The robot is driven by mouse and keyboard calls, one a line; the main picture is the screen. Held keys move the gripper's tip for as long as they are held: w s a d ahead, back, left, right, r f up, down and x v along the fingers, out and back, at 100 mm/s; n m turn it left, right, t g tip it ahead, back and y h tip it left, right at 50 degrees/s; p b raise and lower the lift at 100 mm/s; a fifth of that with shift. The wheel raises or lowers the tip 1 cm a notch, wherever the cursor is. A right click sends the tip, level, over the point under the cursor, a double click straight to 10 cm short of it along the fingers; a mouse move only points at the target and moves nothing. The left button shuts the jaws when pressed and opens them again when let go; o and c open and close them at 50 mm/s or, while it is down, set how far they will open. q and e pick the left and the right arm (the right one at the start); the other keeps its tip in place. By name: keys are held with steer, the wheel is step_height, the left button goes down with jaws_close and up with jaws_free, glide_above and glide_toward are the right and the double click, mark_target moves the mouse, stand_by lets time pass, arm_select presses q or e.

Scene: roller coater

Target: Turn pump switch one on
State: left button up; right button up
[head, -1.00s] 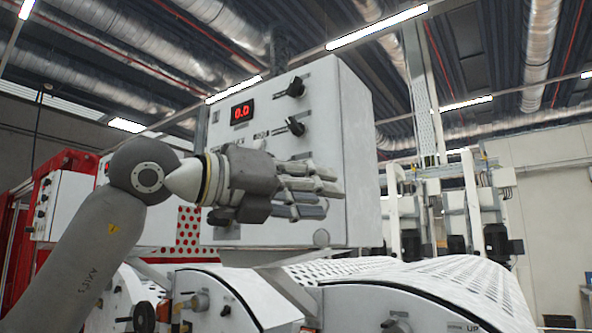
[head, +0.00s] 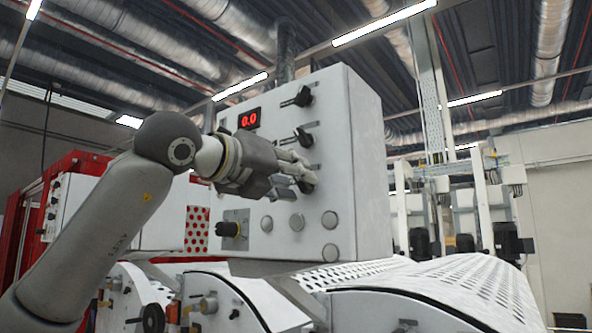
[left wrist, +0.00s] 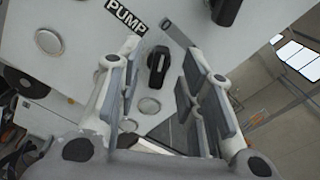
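A white control box (head: 350,140) with a red 0.0 display carries black rotary switches: an upper one (head: 303,96), a middle one (head: 303,137) and a lower one partly hidden by my left gripper (head: 303,172). In the left wrist view, a black switch knob (left wrist: 158,66) sits near a PUMP label (left wrist: 126,14). My left gripper (left wrist: 160,62) is open, its fingers on either side of that knob with visible gaps. Whether this is pump switch one cannot be read. Whether the fingertips touch the panel is unclear. My right gripper is not in view.
Perforated machine covers (head: 440,285) lie below and right. A red frame (head: 75,165) stands behind on the left.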

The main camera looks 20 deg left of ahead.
arm_select(q)
steer(key=shift+w+d, duration=0.25)
steer(key=shift+w, duration=0.45)
jaws_close()
steer(key=shift+m, duration=0.3)
steer(key=m, duration=0.5)
steer(key=m+p, duration=0.1)
steer(key=m, duration=0.5)
steer(key=shift+s+d+p, duration=0.1)
steer(key=shift+d+p, duration=0.1)
steer(key=shift+p, duration=0.1)
steer(key=shift+m, duration=0.3)
